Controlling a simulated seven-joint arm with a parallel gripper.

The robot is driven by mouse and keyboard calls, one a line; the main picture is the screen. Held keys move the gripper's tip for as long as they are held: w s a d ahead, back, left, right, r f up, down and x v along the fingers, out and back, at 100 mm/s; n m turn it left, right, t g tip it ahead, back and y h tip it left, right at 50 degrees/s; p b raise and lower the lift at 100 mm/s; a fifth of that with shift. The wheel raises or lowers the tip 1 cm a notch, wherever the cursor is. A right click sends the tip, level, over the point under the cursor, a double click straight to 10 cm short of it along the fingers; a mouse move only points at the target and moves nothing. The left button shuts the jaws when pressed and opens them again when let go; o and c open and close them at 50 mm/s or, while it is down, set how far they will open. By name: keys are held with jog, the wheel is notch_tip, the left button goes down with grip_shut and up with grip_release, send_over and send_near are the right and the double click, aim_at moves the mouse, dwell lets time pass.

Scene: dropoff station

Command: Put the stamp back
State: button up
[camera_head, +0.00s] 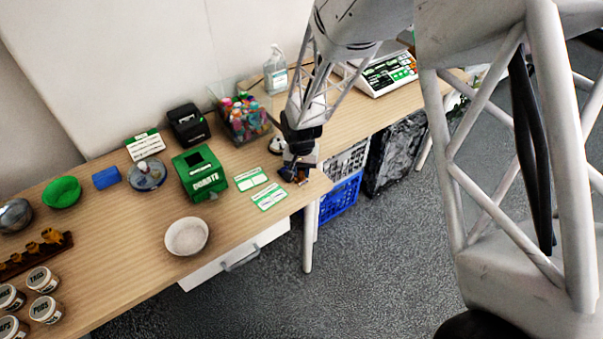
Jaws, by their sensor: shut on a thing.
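My gripper (293,174) is at the front right edge of the wooden table, shut on a small dark brown thing, which I take to be the stamp (301,181). The fingers hide most of it, and I cannot tell whether it touches the table. A dark brown rack (38,256) with several amber-brown knobbed pieces stands at the far left of the table, well away from my gripper. I cannot make out any empty slot in it.
A green donation box (200,173), two green-and-white cards (251,179) and a white bowl (187,237) lie between gripper and rack. Labelled jars (45,309) stand in front of the rack. A clear bin (257,118) stands behind. Bare wood (120,230) shows mid-left.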

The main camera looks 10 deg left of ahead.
jog(key=shift+f, duration=0.85)
jog(key=shift+f, duration=0.1)
jog(key=o, duration=0.8)
notch_tip(320, 180, up, 12)
jog(key=shift+r, duration=0.1)
dwell(0.5)
